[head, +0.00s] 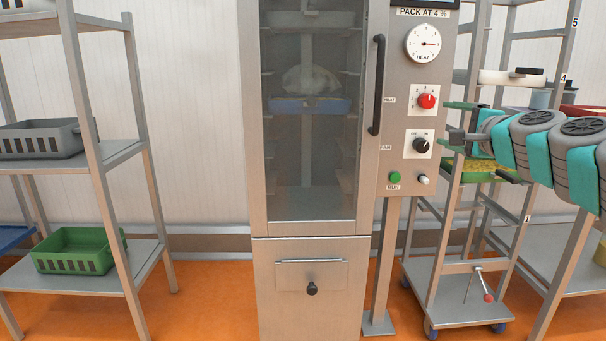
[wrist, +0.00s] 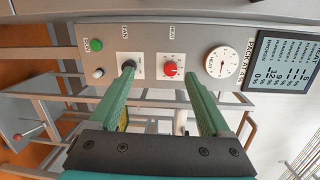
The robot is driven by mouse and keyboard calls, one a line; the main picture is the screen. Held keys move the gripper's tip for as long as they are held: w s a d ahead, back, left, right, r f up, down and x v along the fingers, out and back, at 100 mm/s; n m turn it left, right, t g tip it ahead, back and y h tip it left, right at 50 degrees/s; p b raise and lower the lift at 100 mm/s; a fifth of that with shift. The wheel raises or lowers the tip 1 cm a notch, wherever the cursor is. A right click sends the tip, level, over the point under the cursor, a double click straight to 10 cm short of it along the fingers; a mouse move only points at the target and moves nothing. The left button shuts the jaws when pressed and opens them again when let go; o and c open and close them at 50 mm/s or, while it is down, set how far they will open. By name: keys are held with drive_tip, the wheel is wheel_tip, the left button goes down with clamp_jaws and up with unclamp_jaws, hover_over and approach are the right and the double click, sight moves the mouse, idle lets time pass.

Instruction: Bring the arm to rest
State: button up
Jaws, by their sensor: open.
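My gripper (head: 452,127) reaches in from the right in the head view, its two green fingers spread apart with nothing between them. My arm, grey with teal bands, stretches out to the right edge. In the wrist view my gripper (wrist: 160,76) faces the control panel (wrist: 145,45), which appears turned sideways. One fingertip overlaps the black FAN knob (head: 421,145) in that view; I cannot tell whether they touch. The red HEAT knob (wrist: 170,69) shows between the fingers. The round HEAT gauge (head: 423,43) sits above it on the panel.
A steel cabinet (head: 312,248) has a shut glass door; a blue tray (head: 310,105) with a pale lump stands inside. A green RUN button (head: 395,177) is low on the panel. A wheeled trolley (head: 462,298) stands below my arm. A shelf rack (head: 90,275) stands left.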

drive_tip(key=s+a+f+n+g+y, duration=0.35)
drive_tip(key=a+f+n, duration=0.3)
drive_tip(key=a, duration=0.65)
drive_tip(key=s+a+f+n+g+p, duration=0.1)
drive_tip(key=s+a+f+n+g, duration=0.45)
drive_tip(key=s+a+f, duration=0.5)
drive_tip(key=s+d+f+n+g+h, duration=0.25)
drive_tip(key=s+f+g, duration=0.25)
drive_tip(key=s+f, duration=0.75)
drive_tip(key=s+d+f+n+g+h, duration=0.1)
drive_tip(key=s+d+f+g, duration=0.1)
drive_tip(key=s, duration=0.6)
drive_tip(key=s+d+f+n+g+h+p, duration=0.1)
drive_tip(key=s+d+f, duration=0.3)
drive_tip(key=s, duration=0.5)
drive_tip(key=shift+f+n+g+h, duration=0.35)
drive_tip(key=shift+g+h, duration=0.35)
drive_tip(key=shift+g, duration=0.2)
drive_tip(key=shift+w, duration=0.1)
